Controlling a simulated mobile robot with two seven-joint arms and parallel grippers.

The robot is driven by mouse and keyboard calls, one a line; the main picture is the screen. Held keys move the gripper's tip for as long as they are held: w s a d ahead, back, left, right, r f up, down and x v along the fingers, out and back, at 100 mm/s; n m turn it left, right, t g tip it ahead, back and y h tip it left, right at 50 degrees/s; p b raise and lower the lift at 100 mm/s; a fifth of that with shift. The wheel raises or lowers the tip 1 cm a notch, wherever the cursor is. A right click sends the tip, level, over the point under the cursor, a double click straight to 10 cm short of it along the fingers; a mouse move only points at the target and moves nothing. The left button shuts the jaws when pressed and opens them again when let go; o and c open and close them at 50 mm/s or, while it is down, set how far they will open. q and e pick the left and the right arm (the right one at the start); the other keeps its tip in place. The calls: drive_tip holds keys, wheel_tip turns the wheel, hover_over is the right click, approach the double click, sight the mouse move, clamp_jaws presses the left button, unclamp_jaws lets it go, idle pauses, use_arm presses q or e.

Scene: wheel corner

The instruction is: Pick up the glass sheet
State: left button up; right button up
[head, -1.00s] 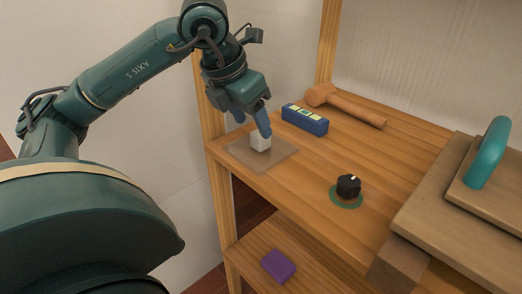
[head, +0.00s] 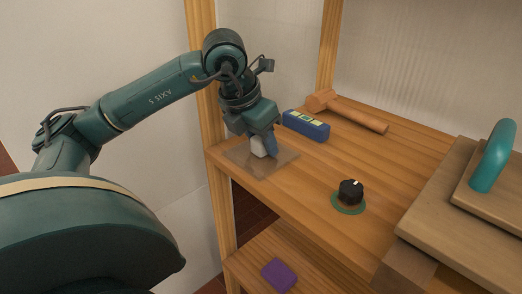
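The glass sheet (head: 284,159) is a thin, see-through brownish square lying flat near the left front corner of the upper wooden shelf. A small pale grey block (head: 257,148) stands on its middle, perhaps a handle. My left gripper (head: 262,146) is down at this block, with a blue finger close along its right side. The other finger is mostly hidden, so I cannot tell whether the fingers grip the block. My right gripper is out of view.
Behind the sheet are a blue spirit level (head: 306,125) and a wooden mallet (head: 346,112). A black knob (head: 350,191) on a green disc is to the right. A wooden board (head: 440,215) and a teal handle (head: 493,156) fill the right side. A purple block (head: 279,275) lies on the lower shelf.

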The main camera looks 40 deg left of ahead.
use_arm(q)
drive_tip(key=c, duration=0.7)
